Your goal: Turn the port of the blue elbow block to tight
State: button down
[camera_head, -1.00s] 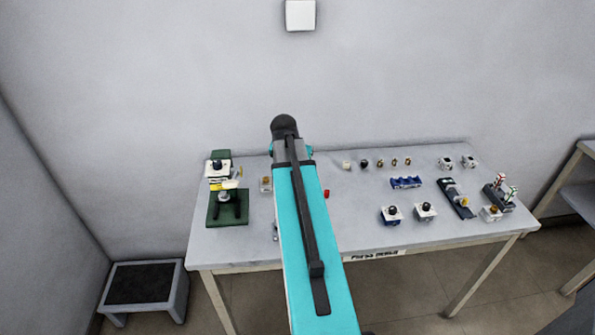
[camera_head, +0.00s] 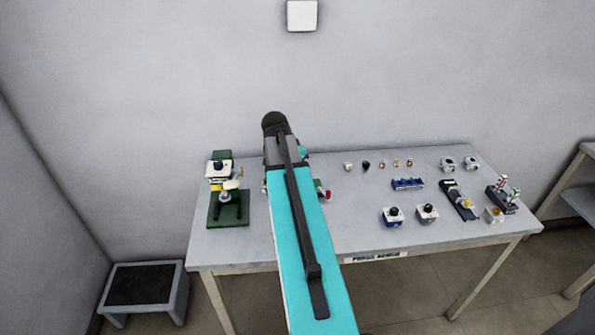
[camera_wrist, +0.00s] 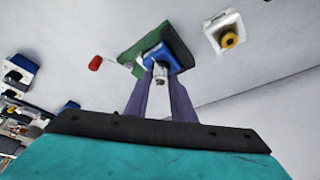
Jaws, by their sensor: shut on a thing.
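The blue elbow block (camera_wrist: 158,54) sits on a dark green base (camera_wrist: 181,48) in the upper middle of the wrist view. A pale grey port (camera_wrist: 161,72) sticks out from the block towards me. My gripper (camera_wrist: 161,78) has its two purple-grey fingers on either side of this port and is shut on it. The exact contact is small and partly hidden by the fingers. In the head view my arm covers the gripper and the blue block. Only an edge of the green base (camera_head: 319,186) shows there, to the right of my arm.
A red handle (camera_wrist: 95,63) stands out left of the green base. A white block with a yellow ring (camera_wrist: 228,38) is at the right. In the head view, a green stand (camera_head: 228,208) is at the table's left, and several parts, including a blue rack (camera_head: 407,184), fill the right.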

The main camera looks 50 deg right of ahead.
jog(key=shift+s, duration=0.1)
jog(key=c, duration=1.5)
grip_release()
jog(key=shift+r, duration=0.15)
jog(key=shift+a+r, duration=0.15)
jog(key=shift+r, duration=0.05)
jog(key=shift+b+v, duration=1.1)
jog(key=shift+v, duration=5.45)
